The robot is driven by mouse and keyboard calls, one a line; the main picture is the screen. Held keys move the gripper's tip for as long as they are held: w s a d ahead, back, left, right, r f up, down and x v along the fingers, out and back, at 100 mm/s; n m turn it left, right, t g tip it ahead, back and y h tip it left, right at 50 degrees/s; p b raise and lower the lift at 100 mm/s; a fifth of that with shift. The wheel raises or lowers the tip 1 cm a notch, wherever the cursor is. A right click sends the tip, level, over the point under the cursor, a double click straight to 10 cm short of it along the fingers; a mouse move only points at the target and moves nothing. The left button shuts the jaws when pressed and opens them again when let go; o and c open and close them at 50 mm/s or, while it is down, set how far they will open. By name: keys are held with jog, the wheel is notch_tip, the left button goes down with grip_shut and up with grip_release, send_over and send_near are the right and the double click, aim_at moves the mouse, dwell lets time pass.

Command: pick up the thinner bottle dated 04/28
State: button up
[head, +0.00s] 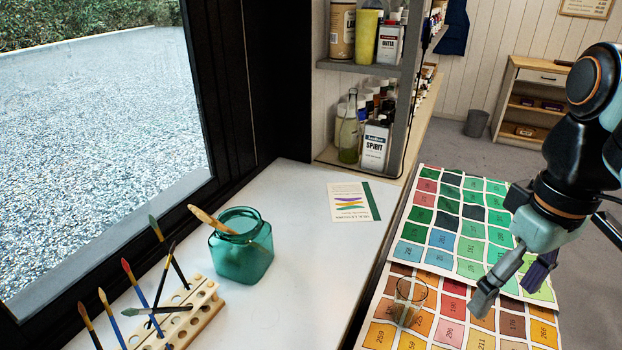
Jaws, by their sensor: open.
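No date of 04/28 is readable on any bottle here. A white rectangular bottle marked SPIRIT (375,146) stands on the lower shelf at the upper middle. A white bottle marked GUTTA (389,43) stands on the shelf above it. Several smaller bottles behind the SPIRIT bottle are partly hidden, and I cannot tell which is the thinner bottle. My gripper (506,298) is open and empty at the right, pointing down over the colour charts, far from the shelves.
A glass (411,301) stands on the colour chart (462,215), left of my gripper. A green jar with a brush (241,258), a brush rack (186,316) and a lesson card (347,202) are on the white counter (302,275). A clear glass bottle (349,139) stands left of SPIRIT.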

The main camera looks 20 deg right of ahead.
jog(key=s+d, duration=0.4)
jog(key=d, duration=0.2)
jog(key=f, duration=3.2)
jog(key=shift+w+a+f, duration=0.15)
jog(key=shift+a+f, duration=0.05)
jog(key=shift+a, duration=0.15)
grip_shut()
